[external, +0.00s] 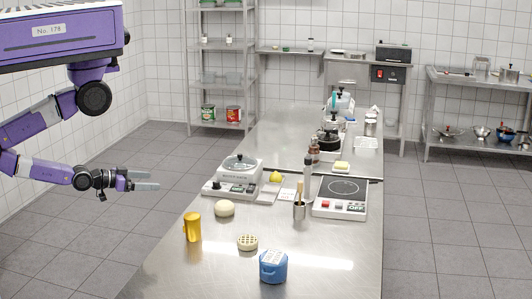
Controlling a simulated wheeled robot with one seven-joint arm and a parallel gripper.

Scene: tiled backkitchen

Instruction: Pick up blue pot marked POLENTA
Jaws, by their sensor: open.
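A blue pot (273,267) with a whitish label on its lid stands upright on the near end of the steel table (330,240); the label's writing is too small to read. My gripper (158,187) is open and empty, with its fingers pointing right. It is at the left, up and away from the blue pot, and touches nothing. The whole blue pot is in view.
Near the pot are a yellow cylinder (193,227), a round pale waffle-like item (247,242) and a cream ball (224,208). A scale (235,172), a hot plate (343,191) and bottles (307,175) stand farther back. The table right of the pot is clear.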

